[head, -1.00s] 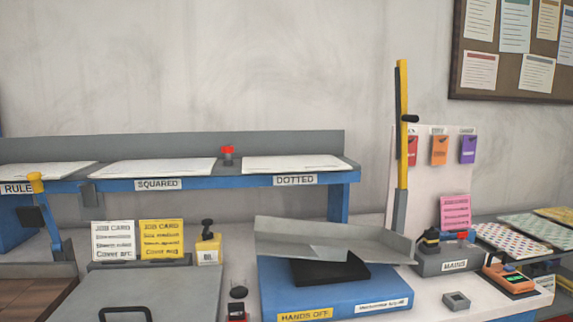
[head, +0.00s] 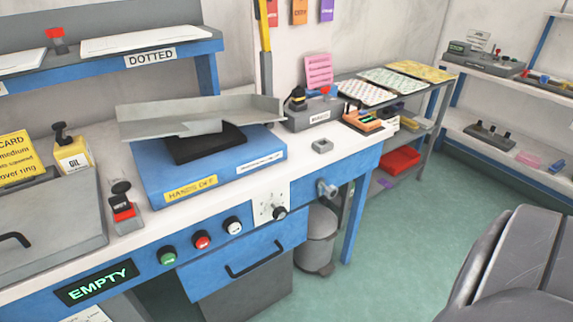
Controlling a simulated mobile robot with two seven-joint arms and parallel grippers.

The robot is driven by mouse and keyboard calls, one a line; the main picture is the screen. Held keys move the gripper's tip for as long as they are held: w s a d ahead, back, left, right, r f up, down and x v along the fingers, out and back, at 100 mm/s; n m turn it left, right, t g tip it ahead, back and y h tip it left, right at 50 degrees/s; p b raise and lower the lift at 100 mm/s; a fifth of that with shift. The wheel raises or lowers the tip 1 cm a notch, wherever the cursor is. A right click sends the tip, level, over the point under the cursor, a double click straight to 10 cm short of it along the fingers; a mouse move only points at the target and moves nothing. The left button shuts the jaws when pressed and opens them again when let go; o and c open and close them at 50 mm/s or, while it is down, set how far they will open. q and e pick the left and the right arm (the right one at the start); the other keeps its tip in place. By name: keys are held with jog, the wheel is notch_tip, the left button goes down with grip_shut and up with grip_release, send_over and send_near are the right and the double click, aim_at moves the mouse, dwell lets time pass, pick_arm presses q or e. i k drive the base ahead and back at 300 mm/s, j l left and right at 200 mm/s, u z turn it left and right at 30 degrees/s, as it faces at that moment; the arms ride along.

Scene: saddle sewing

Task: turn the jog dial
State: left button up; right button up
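The bench front (head: 215,262) carries a row of controls. A white square plate (head: 270,201) with a round marked face has a small black knob (head: 280,213) at its lower right edge. To its left are a white round control with a dark rim (head: 232,225), a red button (head: 202,240) and a green button (head: 167,256). A grey metal knob (head: 327,188) sticks out further right. No readable label tells which of these is the jog dial. Neither gripper is in view.
A blue box marked HANDS OFF (head: 190,188) with a grey tray (head: 250,109) stands above the controls. A drawer handle (head: 254,258) sits below them. A lit EMPTY display (head: 96,282) is at lower left. A bin (head: 318,240) stands by the bench leg; green floor (head: 400,230) is open to the right.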

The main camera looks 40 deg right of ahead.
aim_at(281, 213)
jog(key=z, duration=1.2)
